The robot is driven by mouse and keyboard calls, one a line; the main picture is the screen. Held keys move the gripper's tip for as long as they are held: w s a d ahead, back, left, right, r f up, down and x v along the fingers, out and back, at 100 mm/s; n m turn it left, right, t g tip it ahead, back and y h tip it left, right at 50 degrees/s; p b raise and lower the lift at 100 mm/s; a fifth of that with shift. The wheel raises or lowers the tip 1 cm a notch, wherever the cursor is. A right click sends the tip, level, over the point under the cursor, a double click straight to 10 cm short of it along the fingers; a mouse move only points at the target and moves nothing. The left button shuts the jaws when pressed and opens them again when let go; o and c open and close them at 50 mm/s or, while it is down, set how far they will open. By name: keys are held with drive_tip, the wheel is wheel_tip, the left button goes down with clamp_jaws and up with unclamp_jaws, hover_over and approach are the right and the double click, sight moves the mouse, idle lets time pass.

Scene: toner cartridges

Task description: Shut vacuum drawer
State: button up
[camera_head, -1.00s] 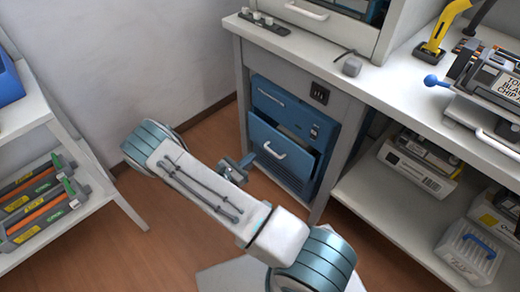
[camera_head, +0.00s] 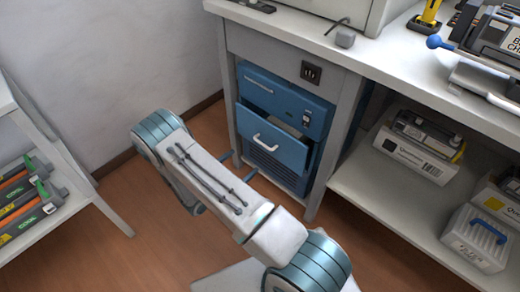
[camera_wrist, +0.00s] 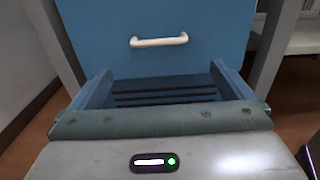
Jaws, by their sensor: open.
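The blue vacuum drawer (camera_head: 272,142) stands partly pulled out of the blue unit under the workbench, with a gap showing above its front. Its white handle (camera_head: 265,144) is on the front face. In the wrist view the drawer front (camera_wrist: 155,65) and handle (camera_wrist: 158,41) are straight ahead. My gripper (camera_wrist: 162,78) is open and empty, its blue fingers spread wide and pointing toward the drawer front, below the handle. In the head view my gripper (camera_head: 240,166) is partly hidden by my arm, low in front of the drawer. I cannot tell whether the fingers touch it.
The bench leg (camera_head: 324,150) stands right of the unit. A lower shelf (camera_head: 385,190) holds boxes, including a white box with a blue handle (camera_head: 478,237). A rack with cartridges (camera_head: 30,205) is at the left. The wooden floor (camera_head: 140,195) between is clear.

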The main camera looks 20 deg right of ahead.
drive_tip(key=b+x, duration=0.2)
drive_tip(key=x, duration=0.8)
drive_tip(key=shift+d, duration=0.4)
drive_tip(key=shift+w, duration=0.1)
